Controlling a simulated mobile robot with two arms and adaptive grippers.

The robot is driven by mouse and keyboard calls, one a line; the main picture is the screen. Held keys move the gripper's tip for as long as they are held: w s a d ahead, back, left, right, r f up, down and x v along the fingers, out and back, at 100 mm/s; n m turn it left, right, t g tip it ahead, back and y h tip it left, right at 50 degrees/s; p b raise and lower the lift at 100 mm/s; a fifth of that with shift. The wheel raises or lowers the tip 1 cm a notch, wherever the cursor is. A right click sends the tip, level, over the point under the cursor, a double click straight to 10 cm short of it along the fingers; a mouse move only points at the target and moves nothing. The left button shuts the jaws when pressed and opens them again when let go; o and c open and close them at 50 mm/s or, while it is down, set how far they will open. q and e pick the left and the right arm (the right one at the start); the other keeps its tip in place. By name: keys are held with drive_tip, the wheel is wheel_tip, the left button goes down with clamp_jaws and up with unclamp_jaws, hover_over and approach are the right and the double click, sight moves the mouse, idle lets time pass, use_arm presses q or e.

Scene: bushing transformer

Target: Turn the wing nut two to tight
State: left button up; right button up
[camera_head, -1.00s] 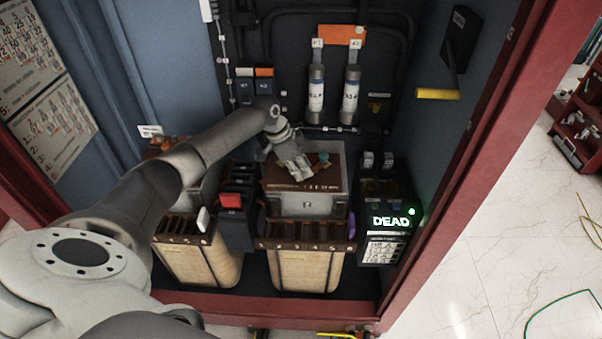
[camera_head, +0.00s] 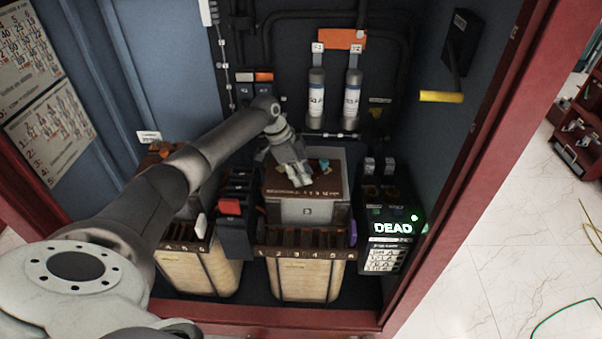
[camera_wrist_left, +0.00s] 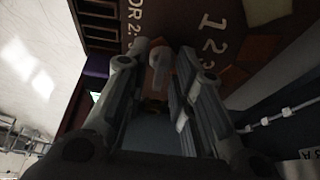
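My left gripper (camera_head: 297,174) is over the brown top plate (camera_head: 272,185) of the middle transformer, pointing down and toward its front edge. In the left wrist view the left gripper (camera_wrist_left: 163,58) has its two fingers apart. A small pale rounded piece (camera_wrist_left: 158,66) shows between them, perhaps a wing nut; I cannot tell whether the fingers touch it. A small teal piece (camera_head: 323,166) is on the plate just right of the gripper in the head view. The printed plate numbers (camera_wrist_left: 208,40) are near the fingertips. My right gripper is not in view.
A black box lit "DEAD" (camera_head: 391,227) stands to the right. Labelled cylinders (camera_head: 316,97) hang on the back wall. A yellow handle (camera_head: 441,97) sticks out at right. A red-topped block (camera_head: 230,207) stands left of the middle transformer.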

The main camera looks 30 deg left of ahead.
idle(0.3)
use_arm(q)
drive_tip(key=v, duration=1.2)
drive_tip(key=shift+f, duration=0.1)
